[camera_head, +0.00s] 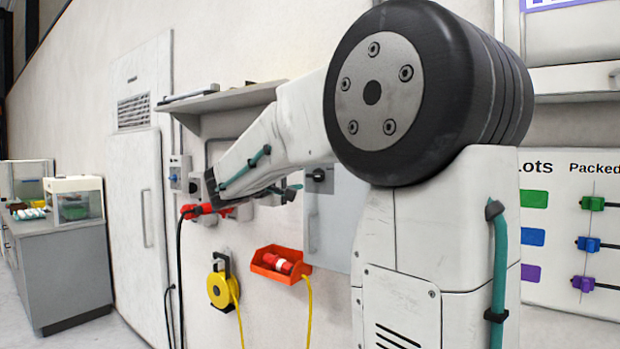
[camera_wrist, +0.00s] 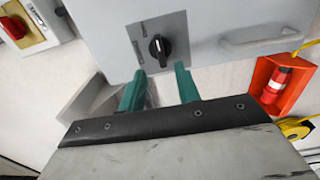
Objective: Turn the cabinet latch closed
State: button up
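The latch (camera_head: 319,175) also shows in the head view, at the top of the cabinet door (camera_head: 335,235), partly behind my arm. My gripper (camera_wrist: 162,84) is open and empty, with two teal fingers apart. In the wrist view its tips sit just below the knob, one on each side. I see no contact with the knob. My arm hides part of the cabinet in the head view.
An orange bin (camera_head: 280,264) with a red cylinder and a yellow cable reel (camera_head: 220,287) hang below. A red plug (camera_head: 200,209) with a black cable is at left. A shelf (camera_head: 225,98) juts out above. A bar handle (camera_wrist: 265,40) is on the cabinet.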

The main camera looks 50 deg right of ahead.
aim_at(313, 176)
jog(key=d, duration=0.6)
jog(key=shift+w+d, duration=0.2)
jog(key=shift+d, duration=0.1)
grip_shut()
